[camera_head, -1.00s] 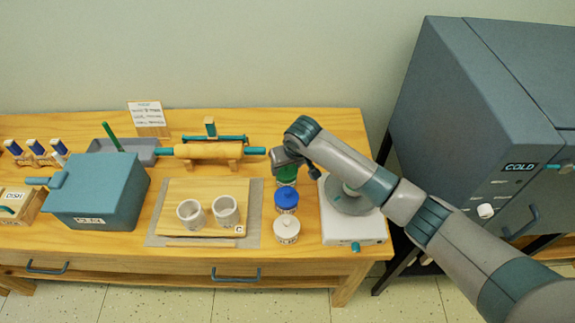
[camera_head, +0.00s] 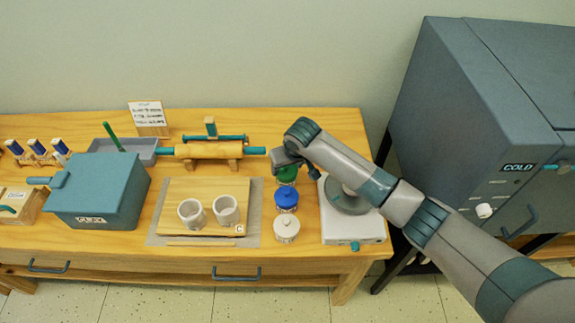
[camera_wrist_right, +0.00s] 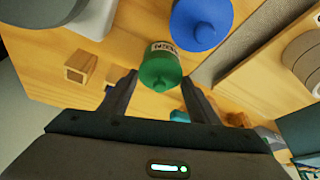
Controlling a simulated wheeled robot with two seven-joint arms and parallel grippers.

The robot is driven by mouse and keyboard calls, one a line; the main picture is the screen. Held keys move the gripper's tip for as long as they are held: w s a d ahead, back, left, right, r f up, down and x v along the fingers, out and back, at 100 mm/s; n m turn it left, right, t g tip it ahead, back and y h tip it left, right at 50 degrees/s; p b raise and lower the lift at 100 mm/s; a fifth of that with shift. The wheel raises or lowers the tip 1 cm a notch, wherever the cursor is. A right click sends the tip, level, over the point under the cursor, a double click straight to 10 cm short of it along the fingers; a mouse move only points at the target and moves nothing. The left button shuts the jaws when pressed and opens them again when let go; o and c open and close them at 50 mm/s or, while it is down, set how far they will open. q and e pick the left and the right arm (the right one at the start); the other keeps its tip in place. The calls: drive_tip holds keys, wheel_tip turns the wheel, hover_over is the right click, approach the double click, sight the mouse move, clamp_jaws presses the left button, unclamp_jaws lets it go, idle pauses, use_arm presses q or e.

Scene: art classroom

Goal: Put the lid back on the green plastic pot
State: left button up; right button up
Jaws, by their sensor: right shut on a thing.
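The green lid (camera_wrist_right: 160,72), with a small knob, is between the fingertips of my right gripper (camera_wrist_right: 158,85) in the right wrist view. In the head view the green plastic pot (camera_head: 287,174) is at the back of a row of three pots, partly hidden under my right gripper (camera_head: 283,167). The right gripper is shut on the lid. My left gripper is not in view.
A blue-lidded pot (camera_head: 286,196) and a white-lidded pot (camera_head: 286,228) stand in front. A turntable (camera_head: 352,229) is to the right. Two cups on a wooden board (camera_head: 173,207) and a rolling pin (camera_head: 208,150) are to the left. A grey kiln (camera_head: 465,120) stands at the right.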

drive_tip(key=shift+p, duration=0.4)
idle(0.7)
idle(0.3)
drive_tip(key=o, duration=1.6)
drive_tip(key=shift+c, duration=0.2)
drive_tip(key=shift+r, duration=0.15)
drive_tip(key=shift+r+p, duration=3.35)
drive_tip(key=shift+p, duration=0.45)
clamp_jaws()
